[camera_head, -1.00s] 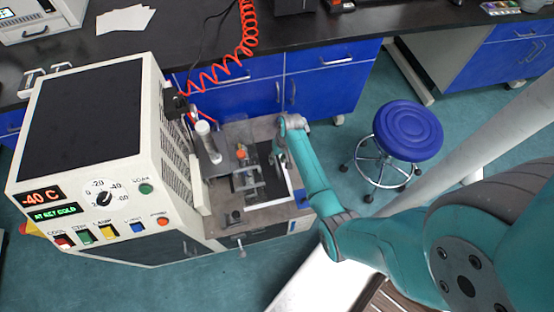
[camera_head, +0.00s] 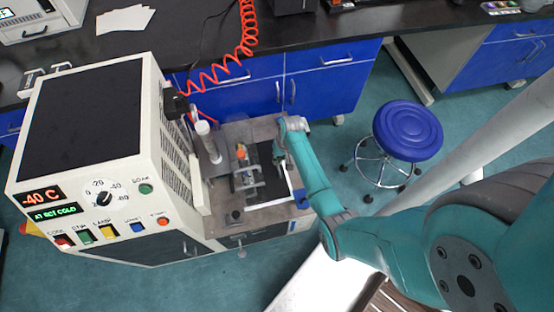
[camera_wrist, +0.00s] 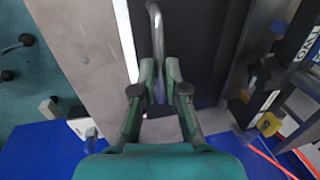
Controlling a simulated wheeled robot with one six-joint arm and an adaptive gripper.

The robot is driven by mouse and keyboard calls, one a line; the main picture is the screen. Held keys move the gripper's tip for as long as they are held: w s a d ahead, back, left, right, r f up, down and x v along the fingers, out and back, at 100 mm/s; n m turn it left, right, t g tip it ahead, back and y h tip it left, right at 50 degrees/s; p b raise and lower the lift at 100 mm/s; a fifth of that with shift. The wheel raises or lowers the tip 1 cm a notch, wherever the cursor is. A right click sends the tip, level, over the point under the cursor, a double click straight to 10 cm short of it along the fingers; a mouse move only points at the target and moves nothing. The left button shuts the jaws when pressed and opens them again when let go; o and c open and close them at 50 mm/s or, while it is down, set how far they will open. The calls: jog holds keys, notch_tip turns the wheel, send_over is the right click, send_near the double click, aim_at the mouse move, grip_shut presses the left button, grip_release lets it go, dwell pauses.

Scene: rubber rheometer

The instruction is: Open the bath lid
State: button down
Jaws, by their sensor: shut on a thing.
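The bath unit (camera_head: 262,130) has a grey top with a dark rectangular area edged by a white strip (camera_head: 268,205). My gripper (camera_head: 279,160) is over the right side of this dark area. In the wrist view my gripper (camera_wrist: 160,82) is shut on a curved metal handle (camera_wrist: 157,38), which passes between the fingertips. A dark flat panel (camera_wrist: 190,45), seemingly the bath lid, lies beside the handle. How far the lid stands from the opening cannot be told.
A clamp fixture with a yellow-orange part (camera_head: 241,152) stands left of my gripper. The white control cabinet (camera_head: 150,110) is farther left. A blue stool (camera_head: 408,130) stands to the right. A coiled red hose (camera_head: 247,30) hangs behind.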

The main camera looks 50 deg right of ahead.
jog(key=s+d, duration=0.9)
jog(key=d, duration=0.4)
jog(key=shift+d, duration=0.25)
jog(key=c, duration=1.2)
grip_release()
notch_tip(320, 180, up, 12)
jog(key=s+d, duration=0.1)
jog(key=d, duration=0.1)
jog(key=shift+s, duration=0.2)
jog(key=shift+f, duration=0.15)
